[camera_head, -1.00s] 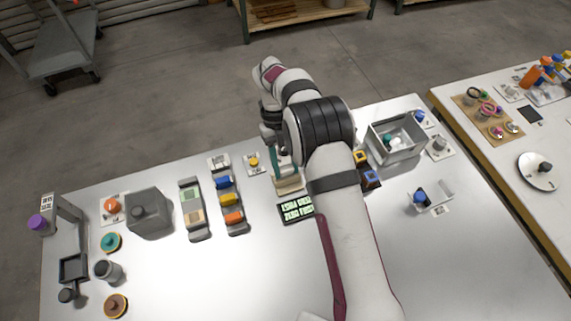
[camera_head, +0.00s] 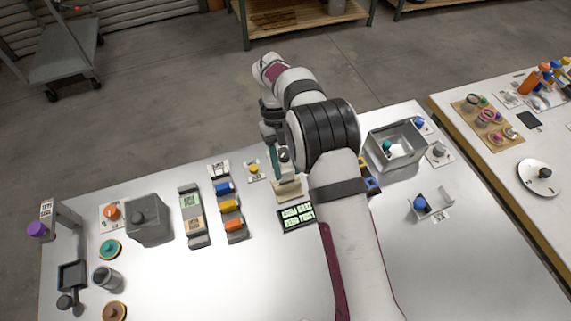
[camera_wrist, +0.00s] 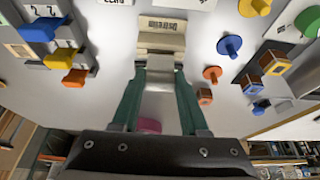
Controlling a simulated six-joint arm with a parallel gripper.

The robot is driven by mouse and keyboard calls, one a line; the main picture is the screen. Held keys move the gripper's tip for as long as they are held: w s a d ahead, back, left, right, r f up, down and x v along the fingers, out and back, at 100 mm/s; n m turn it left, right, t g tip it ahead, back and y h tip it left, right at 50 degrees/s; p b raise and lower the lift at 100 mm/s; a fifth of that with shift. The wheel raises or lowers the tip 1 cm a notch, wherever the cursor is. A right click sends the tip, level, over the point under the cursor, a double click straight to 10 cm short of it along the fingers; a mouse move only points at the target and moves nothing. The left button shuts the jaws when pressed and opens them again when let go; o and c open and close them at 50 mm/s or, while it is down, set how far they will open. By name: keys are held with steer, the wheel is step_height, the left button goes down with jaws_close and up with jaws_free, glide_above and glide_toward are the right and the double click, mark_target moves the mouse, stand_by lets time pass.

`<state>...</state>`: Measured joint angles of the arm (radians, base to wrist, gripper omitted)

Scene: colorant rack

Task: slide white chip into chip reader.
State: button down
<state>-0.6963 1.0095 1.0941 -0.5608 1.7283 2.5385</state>
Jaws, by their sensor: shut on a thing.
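The chip reader is a small beige block (camera_head: 287,189) on the white table, just behind a dark display with green text (camera_head: 297,217). It also shows in the wrist view (camera_wrist: 162,38), with printed letters on it. My gripper (camera_wrist: 161,75) has teal fingers closed on a pale grey-white piece, apparently the white chip (camera_wrist: 165,62). The piece lies between the fingertips and overlaps the front of the reader in the wrist view. I cannot tell whether it is inside the slot. In the head view my gripper (camera_head: 275,172) is right at the reader, and my arm hides the chip.
A rack with blue, yellow and orange pieces (camera_head: 231,208) stands left of the reader. Right of my arm are dark blocks (camera_head: 370,183), a grey bin (camera_head: 396,159) and a small tray (camera_head: 432,207). The front middle table is clear.

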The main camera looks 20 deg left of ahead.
mark_target(287, 176)
steer(key=shift+f, duration=1.65)
stand_by(0.4)
steer(key=shift+r, duration=1.65)
